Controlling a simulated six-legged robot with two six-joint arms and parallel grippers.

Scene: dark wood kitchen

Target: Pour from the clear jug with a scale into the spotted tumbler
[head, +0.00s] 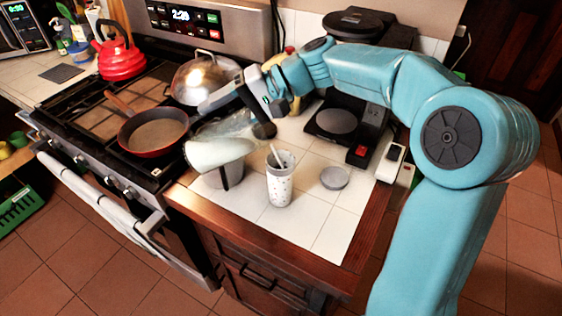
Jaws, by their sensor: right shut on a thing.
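The spotted tumbler (281,187) is white with dark spots and stands upright on the white tiled counter, with a pale stick leaning in it. My right gripper (267,112) is shut on the clear jug (233,123), back left of the tumbler. The jug looks tipped toward the left, and a pale whitish mass shows along its lower left part. Its scale cannot be made out. I see no stream falling into the tumbler. My left gripper is out of view.
A grey pitcher (222,177) with a dark handle stands below the jug, partly hidden. A round grey lid (334,178) lies right of the tumbler. A black appliance (342,124) stands behind. The stove with a red pan (154,133) is left. The counter's front is clear.

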